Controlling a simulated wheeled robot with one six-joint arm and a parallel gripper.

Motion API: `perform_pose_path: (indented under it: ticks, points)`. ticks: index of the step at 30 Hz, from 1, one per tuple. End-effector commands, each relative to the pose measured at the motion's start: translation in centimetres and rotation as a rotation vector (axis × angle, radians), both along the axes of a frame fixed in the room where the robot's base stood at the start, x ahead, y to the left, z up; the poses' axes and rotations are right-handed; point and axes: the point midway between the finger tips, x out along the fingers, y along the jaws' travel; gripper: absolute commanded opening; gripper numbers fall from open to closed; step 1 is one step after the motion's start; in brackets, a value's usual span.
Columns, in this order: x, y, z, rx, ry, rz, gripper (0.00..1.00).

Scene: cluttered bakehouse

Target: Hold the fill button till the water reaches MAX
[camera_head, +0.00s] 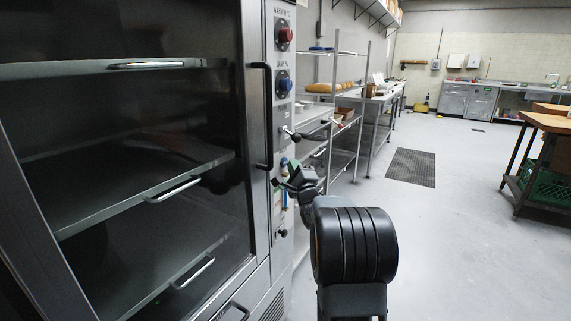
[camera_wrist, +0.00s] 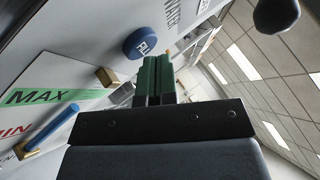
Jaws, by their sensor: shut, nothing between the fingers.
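The blue fill button (camera_wrist: 140,43), with partly visible white lettering, sits on the grey machine panel in the wrist view. My gripper (camera_wrist: 158,62) has its green fingers together and empty, with the tips close beside the button's lower right edge. I cannot tell whether they touch it. The water gauge is at left: a blue column (camera_wrist: 52,128) stands between brass fittings, its top short of the green MAX band (camera_wrist: 40,97), as far as this slant shows. A red MIN mark is partly cut off. In the head view my gripper (camera_head: 277,178) is at the panel; the button is not clear there.
A tall glass-doored oven with racks (camera_head: 130,65) fills the left, with a vertical black door handle (camera_head: 262,115). Its panel carries a red knob (camera_head: 285,35) and a blue knob (camera_head: 284,84). Shelves with bread (camera_head: 330,88) stand behind.

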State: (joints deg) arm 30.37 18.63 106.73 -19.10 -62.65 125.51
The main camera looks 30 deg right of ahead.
Motion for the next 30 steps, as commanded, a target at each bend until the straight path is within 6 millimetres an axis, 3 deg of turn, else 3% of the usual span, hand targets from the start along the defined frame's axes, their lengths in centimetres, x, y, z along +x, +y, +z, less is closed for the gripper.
perform_pose_path:
  ticks: [30]
  points:
    - [0.84, 0.5, -0.02, -0.001, 0.0, 0.002, 0.0]
